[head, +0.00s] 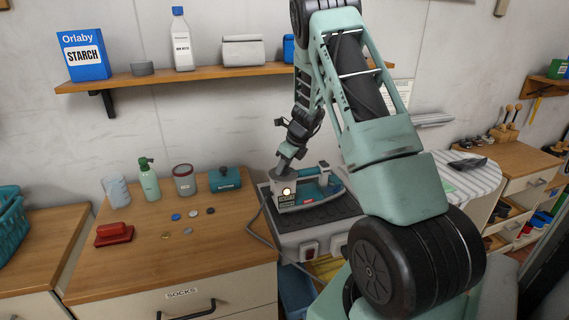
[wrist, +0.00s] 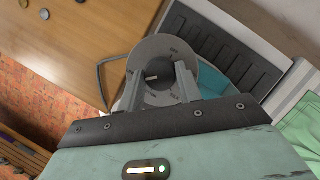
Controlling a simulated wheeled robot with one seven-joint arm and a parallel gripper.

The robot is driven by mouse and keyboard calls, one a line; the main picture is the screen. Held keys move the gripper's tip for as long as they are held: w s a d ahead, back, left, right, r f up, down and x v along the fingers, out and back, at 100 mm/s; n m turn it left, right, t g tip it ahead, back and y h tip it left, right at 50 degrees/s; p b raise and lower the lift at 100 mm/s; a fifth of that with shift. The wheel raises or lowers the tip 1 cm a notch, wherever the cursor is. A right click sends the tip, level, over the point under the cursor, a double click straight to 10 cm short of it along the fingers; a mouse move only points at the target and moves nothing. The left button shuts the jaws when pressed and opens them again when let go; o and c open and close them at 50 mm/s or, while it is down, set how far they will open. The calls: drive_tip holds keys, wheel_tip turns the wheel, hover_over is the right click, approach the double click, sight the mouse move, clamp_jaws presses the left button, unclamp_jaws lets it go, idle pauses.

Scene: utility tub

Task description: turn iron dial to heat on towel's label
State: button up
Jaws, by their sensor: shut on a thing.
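The iron (head: 312,198) is teal and grey and stands on a dark ribbed rest on a grey unit. A round lit spot glows on its end. In the wrist view its grey round dial (wrist: 156,50) shows faint marks around the rim, too small to read. My gripper (wrist: 160,84) points down at the dial, its two fingers on either side of the dial's middle, closed on it. In the head view my gripper (head: 284,164) meets the iron's top. A green cloth (head: 440,185), perhaps the towel, lies on a striped board at right; no label is readable.
A wooden counter (head: 150,270) at left holds a red brush, bottles, cups, a teal box and several small discs. A shelf (head: 200,78) with a starch box runs above. A cord lies beside the iron. My arm hides part of the middle.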

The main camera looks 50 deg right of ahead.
drive_tip(key=shift+m+h+p, duration=0.35)
drive_tip(key=shift+m+h, duration=0.05)
drive_tip(key=shift+m, duration=0.7)
drive_tip(key=o, duration=1)
drive_tip(key=v, duration=1.7)
drive_tip(key=shift+a+r+b, duration=0.15)
drive_tip(key=shift+r+b, duration=0.1)
drive_tip(key=shift+b, duration=0.2)
